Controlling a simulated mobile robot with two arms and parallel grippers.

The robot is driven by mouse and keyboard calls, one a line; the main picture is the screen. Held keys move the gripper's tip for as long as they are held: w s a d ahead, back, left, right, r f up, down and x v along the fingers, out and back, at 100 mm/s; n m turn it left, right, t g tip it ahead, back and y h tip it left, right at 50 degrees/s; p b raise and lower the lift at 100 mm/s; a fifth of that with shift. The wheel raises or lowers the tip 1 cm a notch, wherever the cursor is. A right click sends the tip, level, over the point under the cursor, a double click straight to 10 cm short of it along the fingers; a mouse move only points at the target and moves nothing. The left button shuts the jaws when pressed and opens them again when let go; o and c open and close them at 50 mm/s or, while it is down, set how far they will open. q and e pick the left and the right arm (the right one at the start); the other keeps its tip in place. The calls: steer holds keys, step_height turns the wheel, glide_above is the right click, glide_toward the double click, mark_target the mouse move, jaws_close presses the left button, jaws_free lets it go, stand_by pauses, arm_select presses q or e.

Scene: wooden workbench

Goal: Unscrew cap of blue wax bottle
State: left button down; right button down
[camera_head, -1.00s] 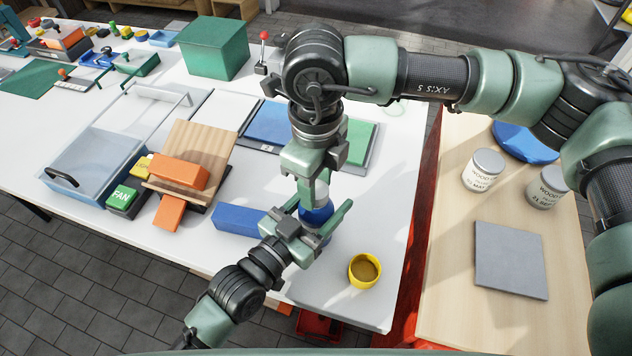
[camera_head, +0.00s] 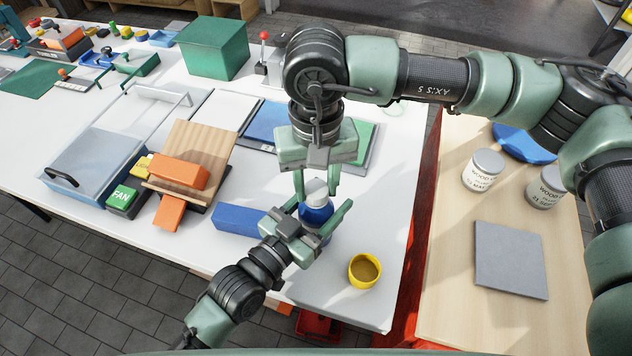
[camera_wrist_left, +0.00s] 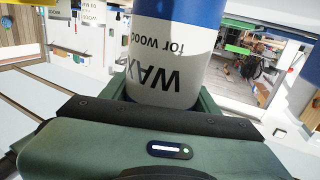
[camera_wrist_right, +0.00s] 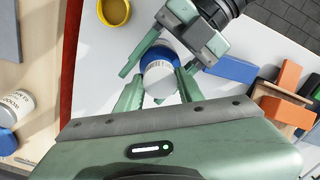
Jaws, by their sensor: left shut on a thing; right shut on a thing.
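The blue wax bottle (camera_head: 315,212) stands above the front part of the white table, a blue body with a pale grey cap (camera_head: 316,187). My left gripper (camera_head: 325,218) is shut around the bottle's body from the front. In the left wrist view the bottle (camera_wrist_left: 178,50) shows its white "WAX for wood" label between the fingers. My right gripper (camera_head: 317,192) points down from above and is shut on the cap. In the right wrist view the cap (camera_wrist_right: 160,80) lies between the fingertips. Whether the bottle's base touches the table is hidden.
A yellow cup (camera_head: 364,270) stands right of the bottle. A blue block (camera_head: 238,219) lies just left of it. An orange block (camera_head: 180,171) and a wooden board are farther left. Two white cans (camera_head: 484,170) stand on the wooden bench at right.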

mark_target(316, 188)
steer(key=n, duration=0.3)
steer(key=shift+r, duration=0.2)
stand_by(0.5)
steer(key=shift+r, duration=0.95)
steer(key=shift+r, duration=0.1)
steer(key=shift+r, duration=1.9)
arm_select(q)
steer(key=shift+c, duration=1.6)
jaws_free()
